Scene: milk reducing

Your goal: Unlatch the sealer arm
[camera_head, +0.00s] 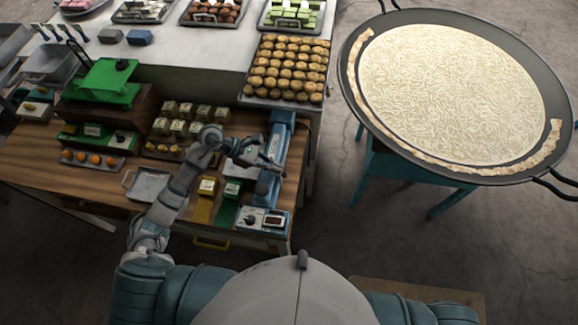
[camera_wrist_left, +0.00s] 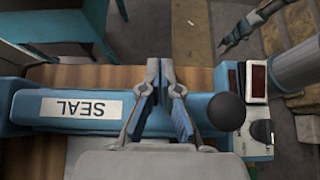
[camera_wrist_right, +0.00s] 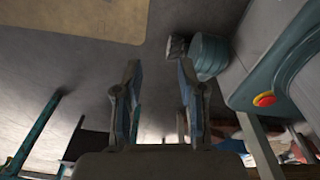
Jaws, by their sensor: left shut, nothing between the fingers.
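The blue sealer arm (camera_head: 272,150) lies along the right part of the wooden table. In the left wrist view the sealer arm (camera_wrist_left: 40,112) shows a white SEAL label and a round black knob (camera_wrist_left: 227,111) at its end. My left gripper (camera_wrist_left: 160,66) is shut and empty, over the bar between label and knob, its tips past the bar's edge. Whether it touches the bar I cannot tell. In the head view my left gripper (camera_head: 272,164) is beside the sealer. My right gripper (camera_wrist_right: 158,66) is open and empty over the floor in the right wrist view.
The sealer's control box (camera_head: 262,220) with a dial and a red display sits near the table's front edge. A metal tray (camera_head: 148,185) and a green-topped device (camera_head: 102,82) stand to the left. A large pan (camera_head: 450,90) stands at the right on a teal stand.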

